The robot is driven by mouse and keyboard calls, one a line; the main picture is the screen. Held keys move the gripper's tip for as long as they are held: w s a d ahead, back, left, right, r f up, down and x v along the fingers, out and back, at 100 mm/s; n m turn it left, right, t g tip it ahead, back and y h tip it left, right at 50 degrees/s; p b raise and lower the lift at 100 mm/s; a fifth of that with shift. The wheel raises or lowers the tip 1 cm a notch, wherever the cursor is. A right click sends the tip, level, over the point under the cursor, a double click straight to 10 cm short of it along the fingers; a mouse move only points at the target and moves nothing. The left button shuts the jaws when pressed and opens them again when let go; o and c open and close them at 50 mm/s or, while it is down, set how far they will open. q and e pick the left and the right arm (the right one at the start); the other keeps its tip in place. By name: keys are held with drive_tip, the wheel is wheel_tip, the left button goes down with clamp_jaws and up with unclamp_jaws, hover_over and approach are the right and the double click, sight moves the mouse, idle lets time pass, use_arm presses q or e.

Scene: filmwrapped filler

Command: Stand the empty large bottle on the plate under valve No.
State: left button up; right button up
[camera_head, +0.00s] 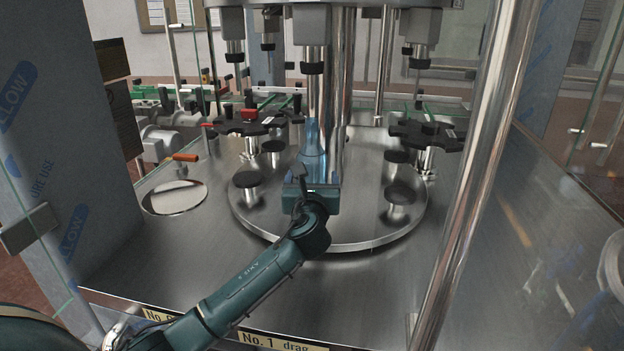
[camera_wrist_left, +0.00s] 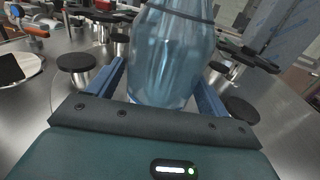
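The clear bluish bottle (camera_head: 313,150) stands upright near the middle of the round steel turntable (camera_head: 345,238), below a valve nozzle (camera_head: 313,62). My left gripper (camera_head: 311,183) is at its lower part, on the near side. In the left wrist view the bottle (camera_wrist_left: 165,60) is between the two blue fingers, close to both; I cannot tell whether they press on it. The bottle's base and whatever is under it are hidden by my gripper. Small dark-topped round plates (camera_head: 248,179) stand on the turntable at both sides. My right gripper is not in view.
Black star-shaped wheels (camera_head: 247,122) stand at the back left and back right (camera_head: 428,134). A steel post (camera_head: 480,160) rises at the right front. A round opening (camera_head: 175,198) lies at the left. The front deck is clear beside my arm.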

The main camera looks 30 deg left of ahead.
use_arm(q)
drive_tip(key=shift+o, duration=0.7)
drive_tip(key=b+v, duration=0.1)
drive_tip(key=v, duration=1.2)
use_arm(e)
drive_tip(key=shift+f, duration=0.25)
use_arm(q)
drive_tip(key=shift+s+d, duration=0.1)
drive_tip(key=shift+s, duration=0.05)
